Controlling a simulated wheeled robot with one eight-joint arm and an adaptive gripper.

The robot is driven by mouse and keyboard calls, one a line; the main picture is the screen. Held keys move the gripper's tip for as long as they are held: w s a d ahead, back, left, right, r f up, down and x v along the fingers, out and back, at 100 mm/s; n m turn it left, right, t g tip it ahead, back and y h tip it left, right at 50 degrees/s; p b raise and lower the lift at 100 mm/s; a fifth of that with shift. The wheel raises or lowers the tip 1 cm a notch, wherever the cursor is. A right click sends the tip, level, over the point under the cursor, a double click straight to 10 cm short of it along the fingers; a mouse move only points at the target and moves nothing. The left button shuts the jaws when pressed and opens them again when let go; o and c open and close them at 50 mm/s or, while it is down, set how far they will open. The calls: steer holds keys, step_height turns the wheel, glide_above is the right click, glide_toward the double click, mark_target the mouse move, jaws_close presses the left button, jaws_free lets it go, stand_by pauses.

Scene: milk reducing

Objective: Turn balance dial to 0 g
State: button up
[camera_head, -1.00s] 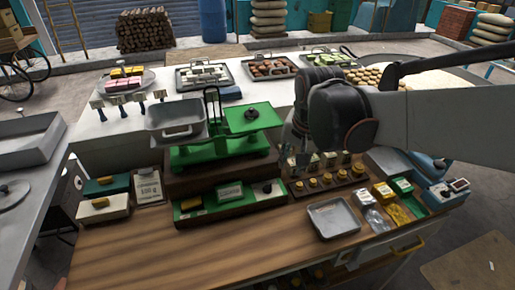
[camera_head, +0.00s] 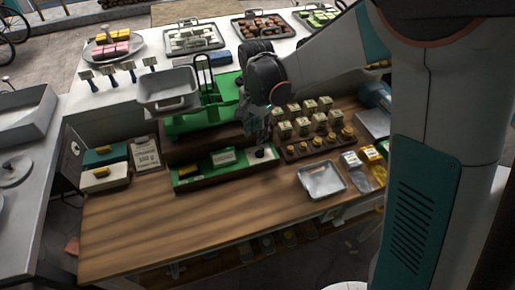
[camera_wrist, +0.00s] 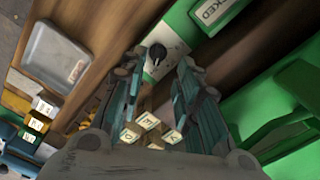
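The balance dial (camera_head: 260,153) is a small black knob at the right end of a green panel (camera_head: 228,169) on the front of the wooden bench. In the wrist view, the dial (camera_wrist: 155,57) sits on a pale plate with marks too small to read. My gripper (camera_head: 257,128) is just above and behind the dial in the head view. In the wrist view, my gripper (camera_wrist: 161,62) is open, with two teal fingers apart and the dial appearing between their tips. I cannot tell whether they touch it. The green balance (camera_head: 205,122) stands behind the panel with its metal pan (camera_head: 168,90).
Several brass weights and small blocks (camera_head: 300,124) stand on a rack right of the dial. A metal tray (camera_head: 322,180) lies in front of them. The bench's front left is clear.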

mark_target(257, 153)
step_height(257, 153, down, 10)
steer(key=shift+r+b, duration=0.25)
steer(key=shift+b, duration=0.4)
jaws_close()
